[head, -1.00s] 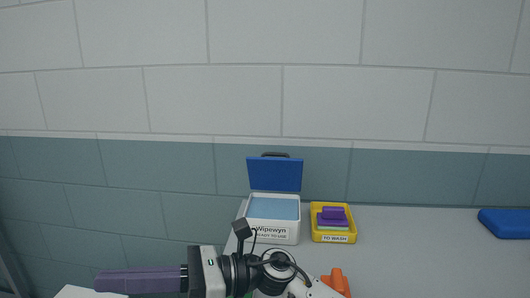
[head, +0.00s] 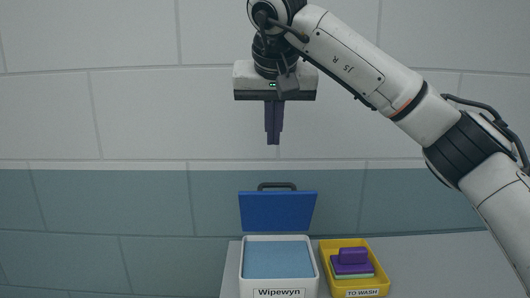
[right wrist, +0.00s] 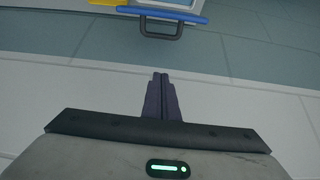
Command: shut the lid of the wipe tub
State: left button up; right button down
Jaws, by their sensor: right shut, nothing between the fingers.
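The wipe tub (head: 241,270) is a white box labelled Wipewyn on the grey counter, with a light blue top inside its opening. Its blue lid (head: 278,212) stands up open at the back, with a dark handle (head: 277,186) on its upper edge. My right gripper (head: 273,143) is shut and empty, pointing down, and appears above the lid and apart from it in the head view. In the right wrist view the shut purple fingers (right wrist: 161,77) point toward the lid's blue edge (right wrist: 158,13) and handle (right wrist: 176,34), with a gap between. My left gripper is not in view.
A yellow tray (head: 362,292) labelled TO WASH stands close to the tub's right and holds a purple item (head: 353,256). The grey counter (head: 440,265) is clear right of the tray. A tiled wall (head: 120,200) rises behind.

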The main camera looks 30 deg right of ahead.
aim_at(276, 205)
jog(key=f, duration=0.5)
jog(key=w+f, duration=0.1)
jog(key=f, duration=0.2)
jog(key=shift+d+f, duration=0.2)
jog(key=shift+f, duration=0.1)
